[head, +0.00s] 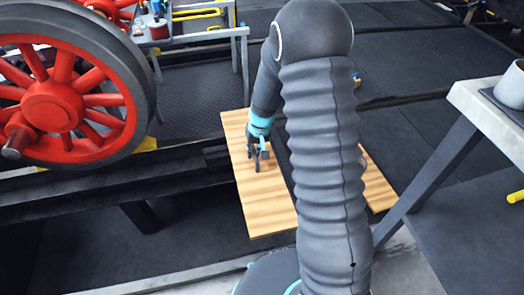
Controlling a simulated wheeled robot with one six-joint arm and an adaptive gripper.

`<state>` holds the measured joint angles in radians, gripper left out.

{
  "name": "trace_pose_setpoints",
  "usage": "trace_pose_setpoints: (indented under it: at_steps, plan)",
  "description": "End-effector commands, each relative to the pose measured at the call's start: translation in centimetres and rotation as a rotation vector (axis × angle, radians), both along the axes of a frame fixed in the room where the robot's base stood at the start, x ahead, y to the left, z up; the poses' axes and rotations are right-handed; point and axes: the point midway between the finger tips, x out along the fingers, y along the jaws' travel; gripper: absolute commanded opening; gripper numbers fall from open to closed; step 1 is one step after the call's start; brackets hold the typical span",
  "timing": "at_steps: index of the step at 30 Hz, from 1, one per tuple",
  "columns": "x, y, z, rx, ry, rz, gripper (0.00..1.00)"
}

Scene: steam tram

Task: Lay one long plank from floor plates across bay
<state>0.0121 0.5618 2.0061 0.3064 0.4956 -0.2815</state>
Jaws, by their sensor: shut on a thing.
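A long pale wooden plank (268,205) lies left of my arm in the head view, its length running from upper left to lower right. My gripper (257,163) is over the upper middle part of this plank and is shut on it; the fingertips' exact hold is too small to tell. A second pale wooden piece (377,192) shows to the right of my arm, partly hidden behind it. Dark floor plates (430,130) spread behind and to the right. The dark bay (185,215) lies left of and below the plank. I cannot tell whether the plank touches its edges.
A large red spoked wheel (55,105) with a dark rim stands at the left. A workbench (205,32) with tools stands at the back. A pale-topped table (485,105) with slanting grey legs is close on the right, with a grey container (512,90) on it.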

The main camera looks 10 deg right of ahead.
Motion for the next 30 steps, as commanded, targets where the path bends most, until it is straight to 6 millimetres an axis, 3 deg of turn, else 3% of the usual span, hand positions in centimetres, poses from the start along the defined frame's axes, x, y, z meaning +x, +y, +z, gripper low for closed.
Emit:
trace_pose_setpoints:
  at_steps: [9, 18, 24, 30]
  plan:
    - [4.1, 4.8, -8.2, 0.001, 0.002, -0.001, 0.00]
    - [6.2, 8.9, -15.2, -0.001, 0.001, -0.005, 0.00]
    - [6.6, 10.3, -17.6, 0.000, 0.000, -0.007, 0.00]
    - [6.8, 10.6, -18.5, 0.000, -0.003, -0.010, 0.00]
